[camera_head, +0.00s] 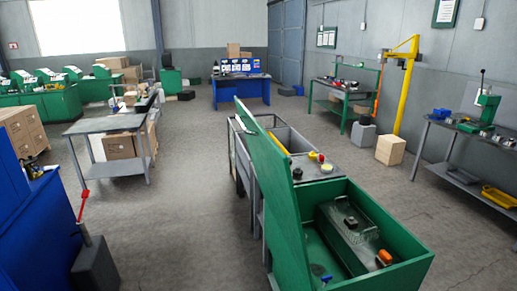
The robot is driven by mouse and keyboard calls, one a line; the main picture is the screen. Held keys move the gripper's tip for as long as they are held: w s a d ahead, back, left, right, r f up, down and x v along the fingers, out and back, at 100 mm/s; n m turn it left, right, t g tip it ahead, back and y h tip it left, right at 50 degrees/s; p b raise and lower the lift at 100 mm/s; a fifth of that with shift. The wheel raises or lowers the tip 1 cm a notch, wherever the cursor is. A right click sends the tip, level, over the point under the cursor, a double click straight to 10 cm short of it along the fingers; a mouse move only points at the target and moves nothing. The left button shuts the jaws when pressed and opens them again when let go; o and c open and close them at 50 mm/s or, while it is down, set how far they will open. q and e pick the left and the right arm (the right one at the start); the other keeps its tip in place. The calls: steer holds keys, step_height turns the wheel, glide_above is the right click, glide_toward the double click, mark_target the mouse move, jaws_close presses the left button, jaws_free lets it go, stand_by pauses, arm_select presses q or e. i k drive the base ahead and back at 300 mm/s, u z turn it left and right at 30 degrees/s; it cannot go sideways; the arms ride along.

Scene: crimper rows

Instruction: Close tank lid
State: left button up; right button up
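A green tank (405,243) stands at the lower middle right of the head view. Its green lid (278,195) is open, raised on edge along the tank's left side and seen nearly edge-on. Inside the tank are a grey metal unit (343,232) and an orange part (384,257). The front of the tank is cut off by the picture's lower edge. Neither of my grippers is in view, and nothing is seen touching the lid.
A grey bench (318,168) with small red and yellow parts adjoins the tank's far side. A grey table (105,124) stands to the left, and a dark pedestal with a red lever (84,207) is at lower left. Open floor (190,220) lies left of the tank.

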mark_target(271, 166)
steer(key=z, duration=0.35)
steer(key=i, duration=0.95)
steer(key=z, duration=0.1)
